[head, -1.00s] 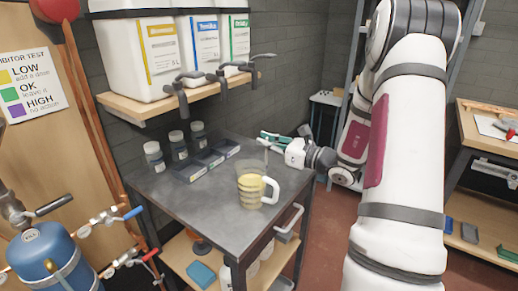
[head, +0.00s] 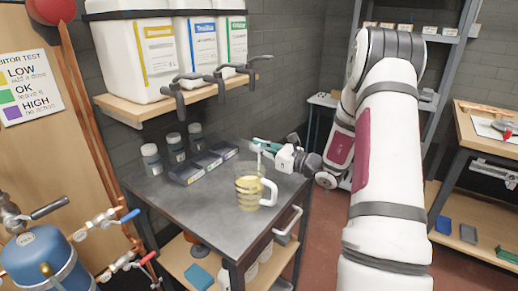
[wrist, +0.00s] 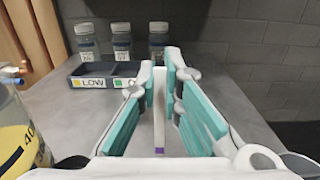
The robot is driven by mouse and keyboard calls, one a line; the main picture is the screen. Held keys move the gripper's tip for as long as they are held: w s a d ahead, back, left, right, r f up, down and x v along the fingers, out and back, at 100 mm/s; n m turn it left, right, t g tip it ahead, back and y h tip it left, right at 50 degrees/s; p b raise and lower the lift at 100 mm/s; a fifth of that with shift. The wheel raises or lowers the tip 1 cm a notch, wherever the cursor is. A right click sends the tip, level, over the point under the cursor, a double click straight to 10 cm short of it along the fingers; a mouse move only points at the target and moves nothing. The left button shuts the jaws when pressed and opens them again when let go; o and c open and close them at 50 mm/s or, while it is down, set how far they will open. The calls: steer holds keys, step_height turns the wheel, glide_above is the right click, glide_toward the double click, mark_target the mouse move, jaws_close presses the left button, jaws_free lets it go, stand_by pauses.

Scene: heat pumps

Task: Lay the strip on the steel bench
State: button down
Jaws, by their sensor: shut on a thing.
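My gripper (wrist: 160,98) is shut on a thin white strip (wrist: 159,115) in the wrist view. The strip stands upright between the teal-lined fingers, with a purple patch at its lower end. In the head view my gripper (head: 262,147) is above the far right part of the steel bench (head: 184,208), behind a clear measuring jug (head: 249,188) of yellow liquid. The strip hangs down close to the jug in that view; whether it touches anything is unclear. The bench top also shows in the wrist view (wrist: 62,107).
Dark trays (head: 205,163) stand on the bench; LOW and OK labels (wrist: 92,83) show in the wrist view. Three lidded bottles (head: 175,148) stand behind them. White containers with taps (head: 167,55) sit on a shelf above. The bench front is clear.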

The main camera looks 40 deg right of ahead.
steer(key=c, duration=1.8)
jaws_free()
steer(key=shift+f, duration=0.15)
steer(key=shift+o, duration=0.2)
steer(key=v, duration=1.2)
